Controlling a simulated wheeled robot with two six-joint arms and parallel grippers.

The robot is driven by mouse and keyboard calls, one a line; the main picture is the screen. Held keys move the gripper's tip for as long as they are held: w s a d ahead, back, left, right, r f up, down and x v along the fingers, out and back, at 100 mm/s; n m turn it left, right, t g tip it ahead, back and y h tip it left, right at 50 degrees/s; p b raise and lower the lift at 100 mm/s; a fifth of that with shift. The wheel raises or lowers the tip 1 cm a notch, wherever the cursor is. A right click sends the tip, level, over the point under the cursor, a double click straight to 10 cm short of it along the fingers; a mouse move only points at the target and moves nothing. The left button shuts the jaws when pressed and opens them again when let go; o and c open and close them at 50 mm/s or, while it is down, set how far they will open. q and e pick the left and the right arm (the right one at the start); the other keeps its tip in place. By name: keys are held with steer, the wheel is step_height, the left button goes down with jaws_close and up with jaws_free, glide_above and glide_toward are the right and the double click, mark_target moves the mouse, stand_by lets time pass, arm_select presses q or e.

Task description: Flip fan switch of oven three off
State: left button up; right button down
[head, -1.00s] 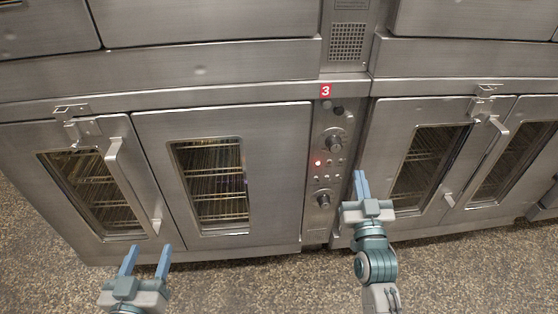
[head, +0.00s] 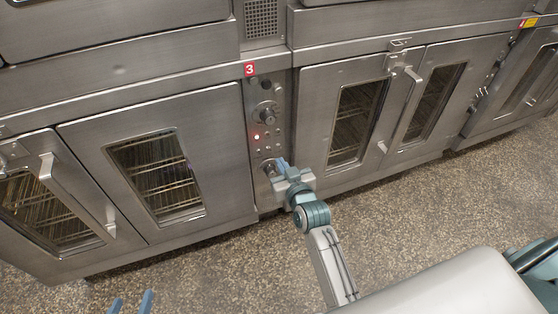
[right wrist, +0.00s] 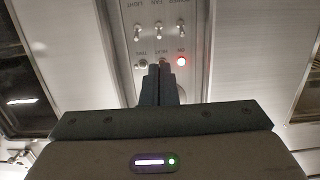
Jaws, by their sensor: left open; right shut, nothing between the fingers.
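The control panel of oven three (head: 277,100) stands under a red "3" label (head: 250,69) in the head view. In the right wrist view its lettering is upside down. The fan switch (right wrist: 158,30) is the middle of three small toggles, between the light switch (right wrist: 138,32) and the power switch (right wrist: 180,30). A red lamp (right wrist: 181,61) glows beside them. My right gripper (head: 282,163) is shut and empty, in front of the lower panel; its fingertips (right wrist: 160,68) appear apart from the fan switch in the picture. My left gripper (head: 131,302) is open at the bottom edge.
A lower knob (head: 269,167) is beside my right fingertips, and an upper knob (head: 266,112) is above the lamp. Oven doors with handles (head: 78,192) flank the panel on both sides. The speckled floor (head: 420,215) in front is clear.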

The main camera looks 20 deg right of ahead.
mark_target(269, 149)
steer(key=w, duration=0.4)
steer(key=w+f+b, duration=0.1)
steer(key=w, duration=0.2)
steer(key=shift+w+a, duration=0.1)
steer(key=shift+w+f, duration=0.1)
steer(key=shift+w, duration=0.4)
arm_select(q)
steer(key=w+r+t, duration=0.4)
steer(key=r, duration=0.2)
steer(key=shift+w+a, duration=0.3)
steer(key=shift+a, duration=0.15)
steer(key=shift+r, duration=0.15)
